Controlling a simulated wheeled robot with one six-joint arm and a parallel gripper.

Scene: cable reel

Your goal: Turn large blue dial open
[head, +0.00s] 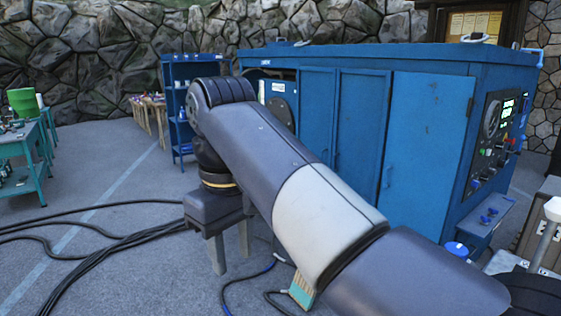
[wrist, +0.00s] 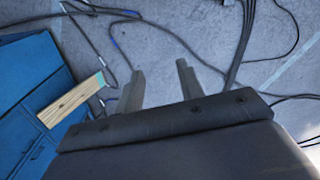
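My gripper (head: 231,248) points down at the floor in front of the blue cabinet (head: 428,130). In the wrist view my gripper (wrist: 160,82) has its two fingers apart with nothing between them, only floor behind. A round blue cap (head: 456,249) shows low at the right, partly behind my arm. Small blue knobs (head: 488,217) sit on a ledge below the control panel (head: 492,135) at the cabinet's right end. I cannot tell which of these, if any, is the large blue dial. My gripper is well left of them, touching none.
Black cables (head: 95,262) lie across the floor at left; cables (wrist: 115,45) also show in the wrist view. A blue shelf (head: 180,105) and green table (head: 22,150) stand at left. Open floor lies between.

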